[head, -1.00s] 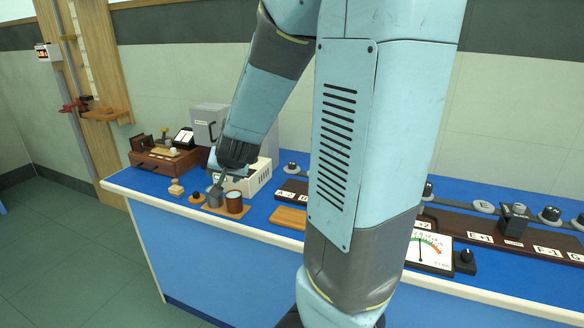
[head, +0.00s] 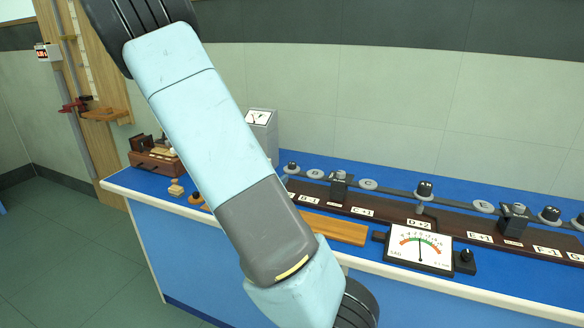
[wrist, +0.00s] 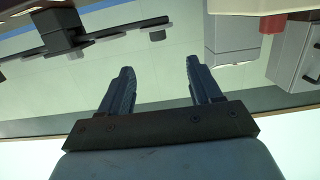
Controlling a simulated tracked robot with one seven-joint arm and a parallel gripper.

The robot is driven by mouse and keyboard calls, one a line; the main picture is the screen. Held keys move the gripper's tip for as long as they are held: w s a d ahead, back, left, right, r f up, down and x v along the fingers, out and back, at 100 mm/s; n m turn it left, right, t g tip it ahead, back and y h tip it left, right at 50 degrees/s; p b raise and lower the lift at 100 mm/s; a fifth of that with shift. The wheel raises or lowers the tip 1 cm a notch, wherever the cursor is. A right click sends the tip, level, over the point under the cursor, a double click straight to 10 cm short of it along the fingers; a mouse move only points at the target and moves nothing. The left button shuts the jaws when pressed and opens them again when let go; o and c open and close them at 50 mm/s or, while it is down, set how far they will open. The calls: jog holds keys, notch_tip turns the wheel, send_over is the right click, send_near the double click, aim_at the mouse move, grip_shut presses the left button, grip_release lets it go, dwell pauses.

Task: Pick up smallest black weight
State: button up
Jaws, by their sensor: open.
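A small one (head: 291,167) is at the rail's left end; larger ones (head: 425,188) (head: 549,214) stand farther right. I cannot tell for sure which is smallest. My gripper (wrist: 160,78) shows only in the wrist view. Its two dark fingers are apart with nothing between them. In the head view my arm crosses the left centre and hides part of the bench.
Black blocks (head: 338,188) (head: 514,218) sit on the labelled rail. A dial meter (head: 420,247) and a wooden board (head: 335,228) lie in front of it. A grey cabinet with a dial (head: 262,135) stands behind my arm. A wooden box (head: 155,163) is at the bench's left end.

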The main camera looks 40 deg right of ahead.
aim_at(290, 165)
jog(key=x, duration=1.3)
jog(key=shift+d+r, duration=0.1)
jog(key=shift+d, duration=0.35)
grip_shut()
